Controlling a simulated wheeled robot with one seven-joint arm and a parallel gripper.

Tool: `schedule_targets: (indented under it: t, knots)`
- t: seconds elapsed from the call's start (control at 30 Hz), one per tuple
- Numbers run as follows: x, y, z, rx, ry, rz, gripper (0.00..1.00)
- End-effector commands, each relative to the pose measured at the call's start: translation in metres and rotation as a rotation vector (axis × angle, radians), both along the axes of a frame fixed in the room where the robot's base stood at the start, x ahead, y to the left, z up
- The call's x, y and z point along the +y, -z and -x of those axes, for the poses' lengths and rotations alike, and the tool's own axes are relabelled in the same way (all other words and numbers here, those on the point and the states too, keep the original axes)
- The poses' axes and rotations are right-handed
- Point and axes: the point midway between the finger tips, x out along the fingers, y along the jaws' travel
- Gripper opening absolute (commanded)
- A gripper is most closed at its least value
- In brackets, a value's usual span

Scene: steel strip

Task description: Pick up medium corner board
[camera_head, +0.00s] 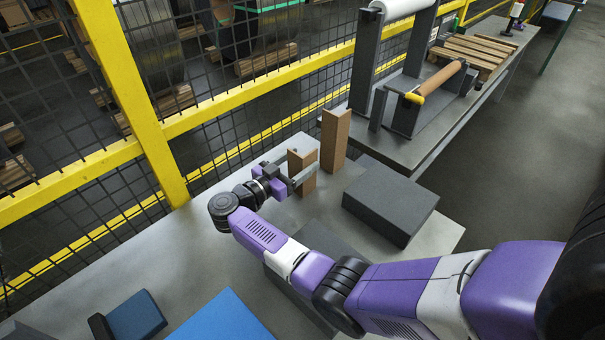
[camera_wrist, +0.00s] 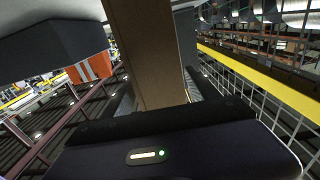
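Two upright brown corner boards stand on the grey table in the head view. The shorter board (camera_head: 302,167) is at my gripper (camera_head: 296,172), and the taller board (camera_head: 335,138) stands just behind it to the right. My gripper reaches in low from the left, with one finger on each side of the shorter board. In the wrist view a brown board (camera_wrist: 153,50) rises between the fingers of my gripper (camera_wrist: 160,95). The fingers look spread, with a narrow gap at the board's left side. Contact on the right side is unclear, and the board's base is hidden.
A dark grey block (camera_head: 390,200) lies right of the boards. Blue items (camera_head: 222,318) lie at the table's front left. A yellow fence (camera_head: 235,105) runs along the back. A roll stand (camera_head: 420,100) and wooden slats (camera_head: 475,52) occupy the far bench.

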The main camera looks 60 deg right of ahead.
Motion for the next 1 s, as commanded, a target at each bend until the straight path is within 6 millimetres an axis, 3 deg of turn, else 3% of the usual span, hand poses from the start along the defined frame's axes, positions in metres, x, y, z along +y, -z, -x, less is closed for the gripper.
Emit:
schedule_targets:
  t: [0.03, 0.27, 0.57, 1.0]
  knots:
    - [0.000, 0.000, 0.000, 0.000, 0.000, 0.000, 0.56]
    - [0.000, 0.000, 0.000, 0.000, 0.000, 0.000, 0.12]
    - [0.000, -0.006, 0.000, -0.001, 0.000, 0.000, 0.12]
    - [0.001, -0.082, -0.001, -0.005, -0.001, 0.001, 0.12]
